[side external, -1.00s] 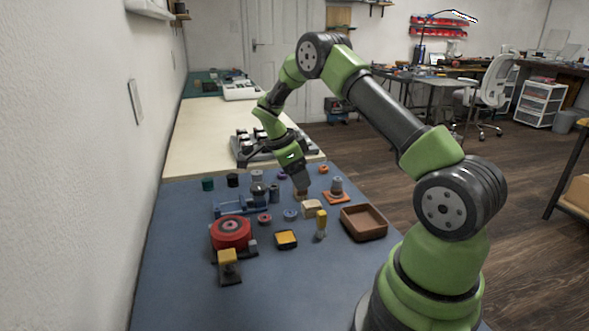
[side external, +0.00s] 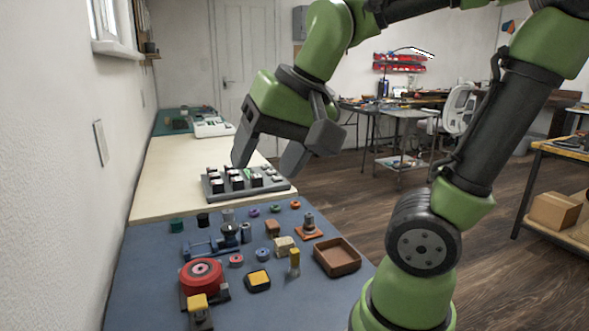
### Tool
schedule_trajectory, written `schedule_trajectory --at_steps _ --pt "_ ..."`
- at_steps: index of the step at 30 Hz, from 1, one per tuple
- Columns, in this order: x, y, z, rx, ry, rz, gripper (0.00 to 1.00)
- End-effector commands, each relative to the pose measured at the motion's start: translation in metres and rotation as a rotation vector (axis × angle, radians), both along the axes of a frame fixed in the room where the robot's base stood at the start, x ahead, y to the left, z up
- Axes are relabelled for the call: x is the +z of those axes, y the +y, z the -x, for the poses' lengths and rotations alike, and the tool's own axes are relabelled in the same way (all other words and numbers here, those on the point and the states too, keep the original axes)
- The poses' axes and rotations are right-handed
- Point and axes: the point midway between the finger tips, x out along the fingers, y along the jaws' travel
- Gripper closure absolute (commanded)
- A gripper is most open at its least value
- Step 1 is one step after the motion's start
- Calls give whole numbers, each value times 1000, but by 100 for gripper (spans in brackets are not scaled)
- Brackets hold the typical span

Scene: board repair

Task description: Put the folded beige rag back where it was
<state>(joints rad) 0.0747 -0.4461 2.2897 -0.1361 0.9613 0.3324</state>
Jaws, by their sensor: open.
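A small beige, block-like piece (side external: 284,245) lies on the blue-grey mat, left of the brown tray; it looks like the folded beige rag, but it is too small to be sure. A small brown block (side external: 272,228) lies just behind it. My gripper (side external: 268,160) is open and empty, raised high above the bench. In the picture its fingers are in front of the pale bench section and the grey keypad-like unit, well apart from the beige piece.
The brown tray (side external: 337,257) is empty. A red reel (side external: 201,276), a yellow-topped piece (side external: 258,280), a yellow-handled upright tool (side external: 294,262) and a blue vise-like fixture (side external: 211,246) crowd the mat (side external: 140,290). The grey keyed unit (side external: 245,184) stands behind. The mat's front left is clear.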

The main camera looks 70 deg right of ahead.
Motion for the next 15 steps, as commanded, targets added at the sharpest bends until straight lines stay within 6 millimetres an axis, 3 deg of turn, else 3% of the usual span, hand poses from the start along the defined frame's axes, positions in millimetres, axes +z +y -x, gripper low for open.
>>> schedule_trajectory --at_steps 3,6,15 --pt "0 16 27 182 -102 36 37" --pt "-2 23 39 279 -155 61 37" --pt "-4 27 46 338 -186 79 37"
